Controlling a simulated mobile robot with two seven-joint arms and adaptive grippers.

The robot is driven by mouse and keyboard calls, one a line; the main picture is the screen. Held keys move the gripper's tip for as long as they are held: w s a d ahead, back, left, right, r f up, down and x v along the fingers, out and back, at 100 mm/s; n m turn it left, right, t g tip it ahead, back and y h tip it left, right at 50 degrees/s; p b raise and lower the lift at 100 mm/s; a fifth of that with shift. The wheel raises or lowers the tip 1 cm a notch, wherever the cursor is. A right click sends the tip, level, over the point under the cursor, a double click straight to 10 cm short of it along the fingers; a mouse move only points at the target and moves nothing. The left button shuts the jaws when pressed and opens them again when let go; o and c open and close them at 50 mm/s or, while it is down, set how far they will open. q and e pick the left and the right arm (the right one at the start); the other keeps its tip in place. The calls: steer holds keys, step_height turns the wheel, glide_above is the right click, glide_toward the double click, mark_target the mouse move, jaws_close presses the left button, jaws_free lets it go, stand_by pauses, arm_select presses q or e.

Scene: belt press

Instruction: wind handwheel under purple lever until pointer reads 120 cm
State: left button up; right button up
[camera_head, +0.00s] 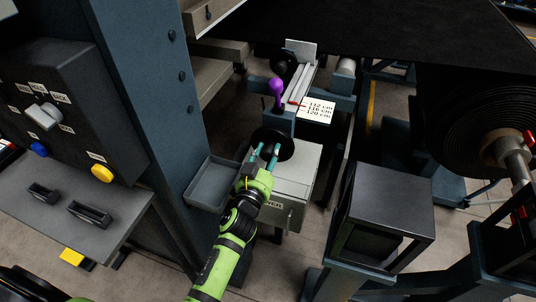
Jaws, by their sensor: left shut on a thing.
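The black handwheel (285,141) sits on the press frame below the purple lever (276,89). My left gripper (266,150) reaches it from below, with its teal fingers at the wheel, and is shut on it. The fingers hide part of the wheel. A white scale plate (316,110) right of the lever carries 112 cm, 116 cm and 120 cm marks. A red pointer (293,103) lies at the plate's left edge, near the upper marks; its exact reading is too small to tell. My right gripper is not in view.
A grey box (290,187) stands just below the wheel, and an open grey tray (214,184) is left of my gripper. A blue column (150,80) and control panel (60,115) fill the left. A dark box (385,205) stands right.

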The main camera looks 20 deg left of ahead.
arm_select(q)
steer(key=m, duration=0.4)
steer(key=shift+b, duration=0.3)
steer(key=m, duration=0.9)
steer(key=shift+m+b, duration=0.35)
steer(key=shift+m, duration=0.05)
steer(key=shift+m+h, duration=0.3)
steer(key=shift+m, duration=2)
steer(key=o, duration=1.2)
steer(key=shift+c, duration=0.2)
